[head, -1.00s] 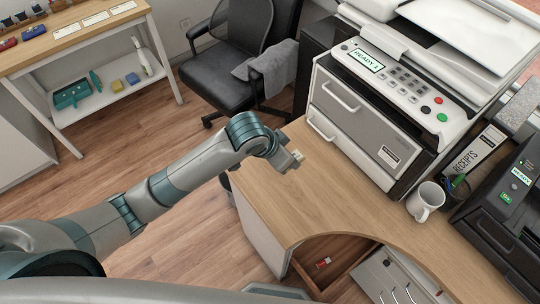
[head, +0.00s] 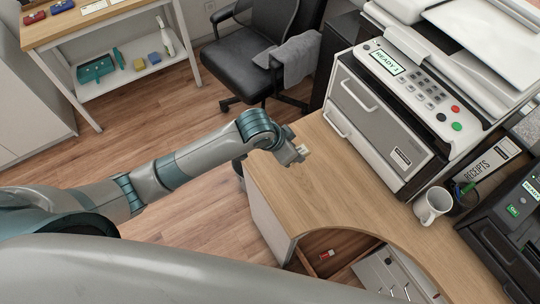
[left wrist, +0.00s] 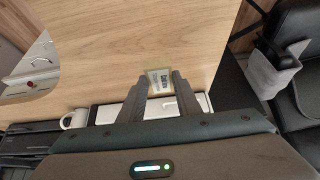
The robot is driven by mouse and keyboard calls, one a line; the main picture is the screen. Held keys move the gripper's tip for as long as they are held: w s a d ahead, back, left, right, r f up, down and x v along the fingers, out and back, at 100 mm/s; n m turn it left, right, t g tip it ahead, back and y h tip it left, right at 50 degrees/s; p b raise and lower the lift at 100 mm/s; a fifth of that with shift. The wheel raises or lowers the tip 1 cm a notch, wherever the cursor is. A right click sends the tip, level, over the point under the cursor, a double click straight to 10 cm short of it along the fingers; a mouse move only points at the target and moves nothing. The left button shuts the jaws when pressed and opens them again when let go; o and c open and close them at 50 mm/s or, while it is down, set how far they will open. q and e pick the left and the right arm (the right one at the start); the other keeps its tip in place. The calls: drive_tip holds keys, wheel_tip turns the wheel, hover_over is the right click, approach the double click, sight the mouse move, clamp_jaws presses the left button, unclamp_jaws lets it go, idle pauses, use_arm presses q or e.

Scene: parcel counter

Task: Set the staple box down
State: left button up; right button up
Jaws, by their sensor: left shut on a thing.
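The staple box (left wrist: 160,81) is small and pale with dark lettering. It sits between the two dark fingers of my left gripper (left wrist: 160,86) in the left wrist view, with bare wood behind it. In the head view my left gripper (head: 300,153) is at the left end of the wooden counter (head: 330,190), and only a small cream bit of the box (head: 303,149) shows past it. The gripper is shut on the box. I cannot tell whether the box touches the counter. My right gripper is not in view.
A large printer (head: 385,115) stands to the right of the gripper. A white mug (head: 432,205) and a pen cup (head: 464,198) are farther right. The counter's left part is clear.

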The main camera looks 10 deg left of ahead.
use_arm(q)
drive_tip(key=a+f, duration=0.1)
drive_tip(key=a, duration=0.1)
drive_tip(key=a+f+p, duration=0.1)
drive_tip(key=a+f, duration=0.1)
drive_tip(key=a, duration=0.1)
drive_tip(key=a+f+p, duration=0.1)
drive_tip(key=a, duration=0.1)
drive_tip(key=shift+w+a+f, duration=0.2)
drive_tip(key=shift+w, duration=0.2)
drive_tip(key=shift+f, duration=0.1)
wheel_tip(320, 180, down, 3)
drive_tip(key=shift+f+p, duration=0.2)
drive_tip(key=shift+p, duration=0.55)
drive_tip(key=shift+f, duration=0.2)
drive_tip(key=shift+f, duration=0.1)
drive_tip(key=o, duration=1.1)
